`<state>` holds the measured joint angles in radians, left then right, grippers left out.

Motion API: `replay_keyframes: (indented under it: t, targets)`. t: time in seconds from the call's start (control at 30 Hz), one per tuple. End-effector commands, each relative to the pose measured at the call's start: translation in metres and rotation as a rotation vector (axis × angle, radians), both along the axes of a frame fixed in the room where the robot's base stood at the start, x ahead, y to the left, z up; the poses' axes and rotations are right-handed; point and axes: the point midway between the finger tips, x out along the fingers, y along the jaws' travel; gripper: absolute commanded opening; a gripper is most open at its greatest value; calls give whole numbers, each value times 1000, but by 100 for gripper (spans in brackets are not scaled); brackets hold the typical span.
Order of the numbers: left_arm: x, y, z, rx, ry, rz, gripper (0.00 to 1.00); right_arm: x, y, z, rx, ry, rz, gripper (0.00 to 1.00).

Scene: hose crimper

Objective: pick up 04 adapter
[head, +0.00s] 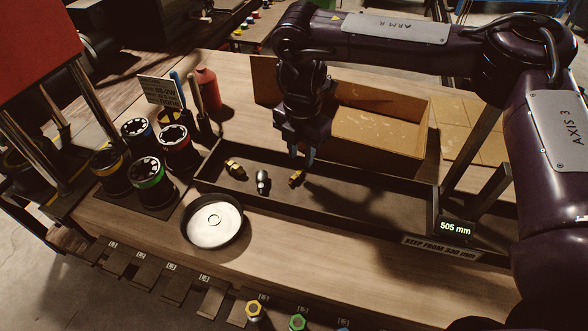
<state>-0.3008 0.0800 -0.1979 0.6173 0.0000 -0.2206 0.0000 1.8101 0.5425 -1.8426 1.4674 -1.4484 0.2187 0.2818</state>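Three small fittings lie in the dark shallow tray (370,205): a brass fitting (236,170) at its left end, a grey metal fitting (262,181) beside it, and a smaller brass fitting (296,179) to the right. No number is readable on any of them, so I cannot tell which is the 04 adapter. My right gripper (302,155) points down above the tray, just over the smaller brass fitting. Its fingers are apart and nothing shows between them. My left gripper is not in view.
A round dish (214,222) with a ring in it stands in front of the tray. Several colour-ringed dies (147,172) stand at the left, with a red bottle (207,88) behind. An open cardboard box (385,117) is behind the tray. A post with a 505 mm display (455,227) stands at right.

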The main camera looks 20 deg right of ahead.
Motion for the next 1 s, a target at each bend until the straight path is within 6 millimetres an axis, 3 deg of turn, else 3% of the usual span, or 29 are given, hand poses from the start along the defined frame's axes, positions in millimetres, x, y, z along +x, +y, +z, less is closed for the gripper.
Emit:
replay_keyframes:
  t: [0.1,0.2,0.4,0.5,0.67,0.9,1.0]
  targets:
    - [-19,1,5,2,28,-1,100,2,-1,-12,1,2,-1,29]
    - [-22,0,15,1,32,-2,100,5,-3,-24,-1,2,-1,29]
    - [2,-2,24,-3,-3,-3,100,7,-4,-53,0,0,-1,29]
    - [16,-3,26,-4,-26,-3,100,7,-4,-58,1,-1,-1,29]
    - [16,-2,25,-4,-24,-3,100,7,-4,-58,1,-1,-2,29]
    - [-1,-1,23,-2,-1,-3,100,7,-4,-58,1,-2,-1,2]
    - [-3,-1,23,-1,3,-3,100,7,-3,-58,1,-2,-1,0]
